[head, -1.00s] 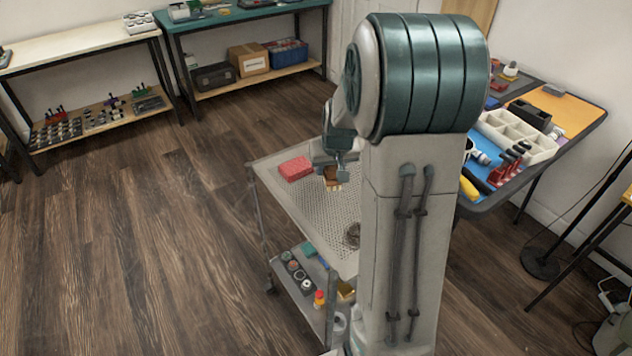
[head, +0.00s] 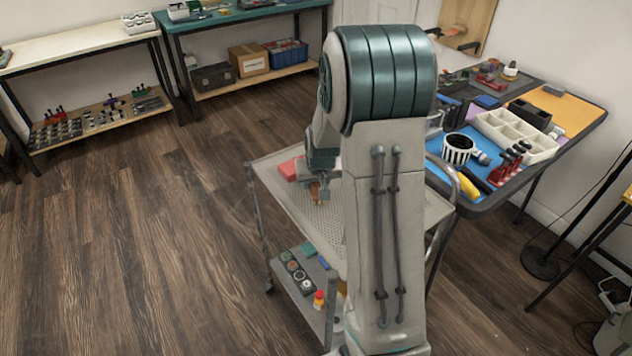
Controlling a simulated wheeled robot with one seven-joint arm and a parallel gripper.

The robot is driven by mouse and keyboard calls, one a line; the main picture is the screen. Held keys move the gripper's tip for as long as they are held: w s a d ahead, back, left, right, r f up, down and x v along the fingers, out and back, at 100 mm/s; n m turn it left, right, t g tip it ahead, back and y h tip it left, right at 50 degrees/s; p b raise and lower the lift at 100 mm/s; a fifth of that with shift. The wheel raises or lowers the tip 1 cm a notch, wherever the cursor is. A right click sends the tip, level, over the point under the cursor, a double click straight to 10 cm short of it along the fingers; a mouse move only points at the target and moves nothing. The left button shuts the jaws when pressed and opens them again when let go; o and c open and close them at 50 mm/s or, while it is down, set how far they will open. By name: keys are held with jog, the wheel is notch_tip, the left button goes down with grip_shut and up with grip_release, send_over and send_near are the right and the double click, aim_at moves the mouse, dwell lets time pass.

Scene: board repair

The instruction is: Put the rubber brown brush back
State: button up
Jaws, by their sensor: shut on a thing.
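My gripper (head: 319,190) is over the upper tray of a grey wheeled cart (head: 268,180), just right of a red block. It is shut on a small brown thing (head: 314,192), which looks like the brown brush. The brush is small and partly hidden by the gripper, so its bristles and handle cannot be told apart. Whether it touches the tray is not clear. My own arm hides much of the cart's right half.
A red block (head: 289,170) lies on the upper tray. The lower shelf holds several small items. At right, a workbench carries a black-and-white striped cup (head: 458,149), a white divided tray (head: 512,137), red-based tools (head: 508,166) and a yellow-handled tool (head: 474,180). The floor at left is clear.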

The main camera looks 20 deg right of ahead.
jog(key=o, duration=0.9)
jog(key=shift+r+p, duration=0.25)
jog(key=shift+p, duration=0.05)
jog(key=d+v, duration=0.1)
jog(key=v, duration=1)
jog(key=s+a+r, duration=0.1)
jog(key=s+a, duration=0.3)
jog(key=s, duration=0.3)
jog(key=s+a+r+n+g, duration=0.1)
jog(key=s+a, duration=0.3)
jog(key=s, duration=0.3)
jog(key=s+a+r+n+g+y+p, duration=0.1)
jog(key=s+a, duration=0.3)
jog(key=s, duration=0.4)
jog(key=shift+r, duration=0.4)
